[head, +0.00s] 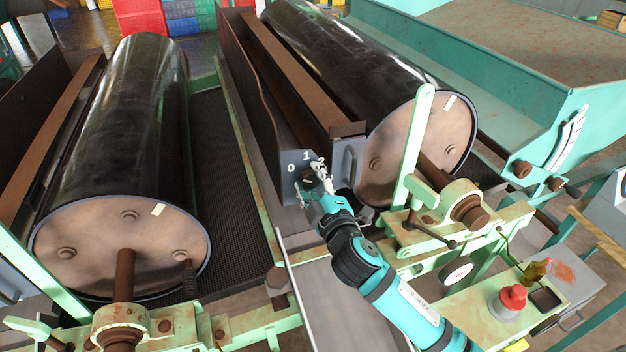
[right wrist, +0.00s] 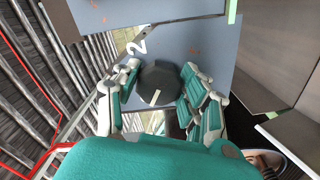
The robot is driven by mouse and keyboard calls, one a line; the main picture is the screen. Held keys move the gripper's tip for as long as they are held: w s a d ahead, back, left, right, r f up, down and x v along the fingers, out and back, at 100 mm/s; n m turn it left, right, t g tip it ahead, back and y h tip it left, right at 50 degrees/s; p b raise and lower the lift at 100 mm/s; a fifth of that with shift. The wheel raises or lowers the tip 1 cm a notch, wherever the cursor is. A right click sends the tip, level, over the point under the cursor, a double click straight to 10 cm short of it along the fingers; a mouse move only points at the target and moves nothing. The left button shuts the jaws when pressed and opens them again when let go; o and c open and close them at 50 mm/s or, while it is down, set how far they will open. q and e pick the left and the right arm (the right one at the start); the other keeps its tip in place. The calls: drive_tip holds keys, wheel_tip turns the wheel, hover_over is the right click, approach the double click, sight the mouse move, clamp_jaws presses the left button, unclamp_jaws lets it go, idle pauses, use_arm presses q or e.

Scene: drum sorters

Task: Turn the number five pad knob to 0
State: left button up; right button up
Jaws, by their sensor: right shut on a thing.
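The knob (right wrist: 158,82) is dark and many-sided, with a pale pointer mark on its lower part in the right wrist view. It sits on a grey-blue panel (head: 289,186) with the white numbers 0, 1 and 2, at the end of the trough in the middle of the head view. My right gripper (head: 314,184) is at this panel, its fingers (right wrist: 165,88) on both sides of the knob and shut on it. The gripper hides most of the knob in the head view, and I cannot tell which number the mark points to. My left gripper is not in view.
A black drum (head: 125,130) lies on the left, and another (head: 350,60) lies behind the panel. A light green lever (head: 413,145) and bearing block stand right of my right arm. A red button (head: 513,297) sits on a green box at lower right.

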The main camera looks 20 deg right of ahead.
drive_tip(key=o, duration=1.2)
drive_tip(key=s, duration=1.2)
drive_tip(key=shift+d, duration=0.2)
